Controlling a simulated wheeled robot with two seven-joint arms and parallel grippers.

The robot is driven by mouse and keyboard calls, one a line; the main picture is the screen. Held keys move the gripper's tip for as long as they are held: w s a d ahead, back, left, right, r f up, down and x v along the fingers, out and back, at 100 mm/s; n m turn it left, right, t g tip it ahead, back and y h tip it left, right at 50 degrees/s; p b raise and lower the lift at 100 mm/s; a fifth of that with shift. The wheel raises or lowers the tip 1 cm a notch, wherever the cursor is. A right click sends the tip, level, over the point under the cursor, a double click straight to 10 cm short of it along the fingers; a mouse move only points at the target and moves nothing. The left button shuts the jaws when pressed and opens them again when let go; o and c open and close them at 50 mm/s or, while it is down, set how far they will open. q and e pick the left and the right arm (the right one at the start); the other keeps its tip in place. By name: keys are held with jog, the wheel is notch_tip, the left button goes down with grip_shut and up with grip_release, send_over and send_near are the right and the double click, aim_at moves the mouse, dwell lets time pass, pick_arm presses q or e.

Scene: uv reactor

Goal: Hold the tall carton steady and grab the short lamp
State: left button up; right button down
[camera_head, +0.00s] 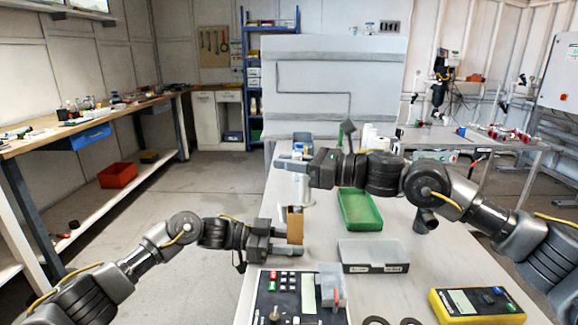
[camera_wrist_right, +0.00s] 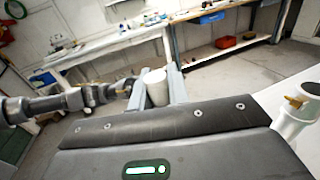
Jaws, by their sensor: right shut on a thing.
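The tall brown carton (camera_head: 295,226) stands upright on the table in the head view. My left gripper (camera_head: 286,237) is at it from the left, fingers apart around its lower part; I cannot tell if both touch it. My right gripper (camera_head: 290,162) is farther back, above the table, fingers pointing left. In the right wrist view a white cylinder, which looks like the short lamp (camera_wrist_right: 156,90), is between the fingers of my right gripper (camera_wrist_right: 158,84). Its lower part is hidden by the gripper body.
A white stand (camera_wrist_right: 294,125) rises at the right of the wrist view. A green tray (camera_head: 360,210), a clear lidded box (camera_head: 373,254), a control panel (camera_head: 285,300) and a yellow meter (camera_head: 475,305) lie on the table. A dark cup (camera_head: 425,221) stands right of the tray.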

pick_arm(q)
jog(key=o, duration=0.4)
jog(key=shift+o, duration=0.2)
